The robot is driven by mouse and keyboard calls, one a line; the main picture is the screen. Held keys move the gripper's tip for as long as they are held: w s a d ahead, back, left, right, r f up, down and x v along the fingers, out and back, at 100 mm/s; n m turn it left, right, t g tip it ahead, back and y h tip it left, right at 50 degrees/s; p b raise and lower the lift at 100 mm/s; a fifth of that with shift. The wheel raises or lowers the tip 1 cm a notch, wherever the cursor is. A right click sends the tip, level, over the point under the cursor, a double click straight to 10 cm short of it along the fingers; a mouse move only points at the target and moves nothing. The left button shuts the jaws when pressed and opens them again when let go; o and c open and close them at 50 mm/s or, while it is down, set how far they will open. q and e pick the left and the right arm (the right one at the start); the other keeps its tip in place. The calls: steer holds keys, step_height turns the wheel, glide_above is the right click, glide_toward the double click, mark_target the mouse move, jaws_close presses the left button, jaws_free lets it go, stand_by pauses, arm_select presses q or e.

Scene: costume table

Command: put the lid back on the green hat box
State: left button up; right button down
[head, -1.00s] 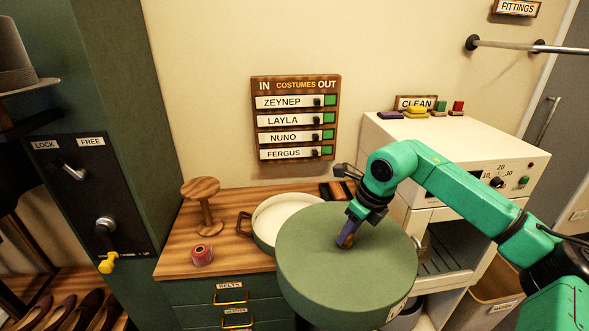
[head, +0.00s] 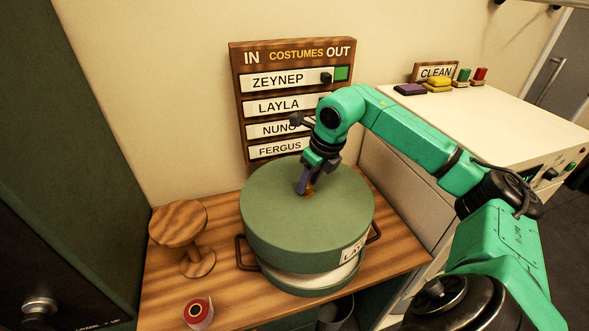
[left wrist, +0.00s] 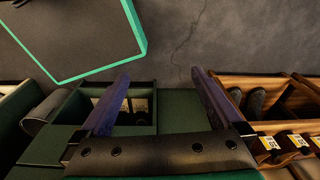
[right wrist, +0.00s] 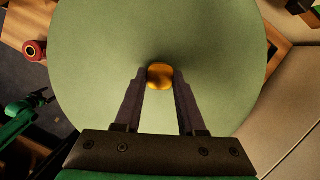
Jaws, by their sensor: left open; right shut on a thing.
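The green lid (head: 300,205) hangs over the green hat box (head: 310,283) on the wooden table. A pale band of the box shows below the lid's rim, so the lid is not flush with it at the front. My right gripper (head: 306,188) is shut on the lid's knob; the right wrist view shows the yellow knob (right wrist: 160,75) between its fingertips and the lid's top (right wrist: 90,50) filling most of the picture. The box's inside is hidden by the lid. My left gripper (left wrist: 160,85) is open and empty, seen only in its wrist view, above the floor and drawers.
A wooden hat stand (head: 180,232) and a red tape roll (head: 199,312) stand left of the box on the table (head: 400,255). A costume board (head: 250,105) hangs on the wall behind. A white cabinet (head: 500,125) stands at the right.

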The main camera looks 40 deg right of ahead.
mark_target(315, 200)
steer(key=s, duration=0.1)
steer(key=s+f+b, duration=0.1)
steer(key=s+b, duration=0.1)
steer(key=shift+s+f, duration=0.25)
steer(key=shift+s, duration=0.05)
steer(key=b+x, duration=0.2)
steer(key=shift+w+f, duration=0.2)
steer(key=shift+f, duration=0.1)
steer(key=shift+b+x, duration=0.75)
steer(key=shift+x, duration=0.15)
steer(key=shift+r, duration=0.1)
steer(key=shift+s+r, duration=0.2)
arm_select(q)
steer(key=s+f, duration=0.3)
steer(key=f, duration=0.2)
steer(key=shift+s+f, duration=0.2)
steer(key=shift+f, duration=0.1)
arm_select(e)
steer(key=shift+w+f, duration=0.1)
steer(key=shift+w, duration=0.05)
arm_select(q)
steer(key=shift+r, duration=0.1)
